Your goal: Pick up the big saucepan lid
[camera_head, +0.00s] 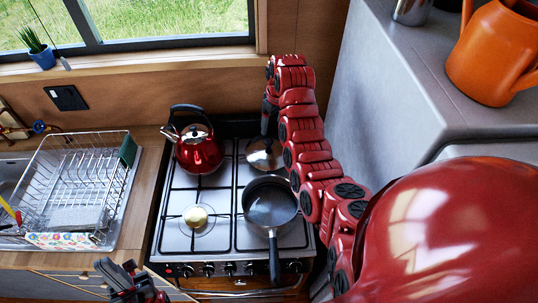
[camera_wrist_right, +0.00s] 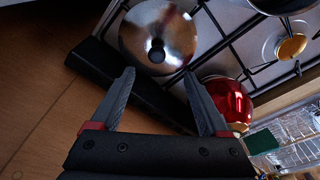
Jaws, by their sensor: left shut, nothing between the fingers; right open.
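The big saucepan lid (camera_head: 264,153) is a shiny round metal lid with a dark knob. It lies on the back right of the stove, behind the saucepan (camera_head: 270,203). In the right wrist view the lid (camera_wrist_right: 150,32) is at the top centre, its knob facing the camera. My right gripper (camera_wrist_right: 159,76) is open and empty, its fingertips near the lid's lower rim in that view; I cannot tell the exact gap. In the head view it is at the stove's back edge (camera_head: 268,118), partly hidden. My left gripper (camera_head: 128,280) is shut and empty, low in front of the counter.
A red kettle (camera_head: 199,150) stands on the back left burner, also in the right wrist view (camera_wrist_right: 229,101). A dish rack (camera_head: 75,185) is on the left counter. The wooden wall (camera_head: 160,85) is close behind the stove. A grey cabinet (camera_head: 385,95) rises on the right.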

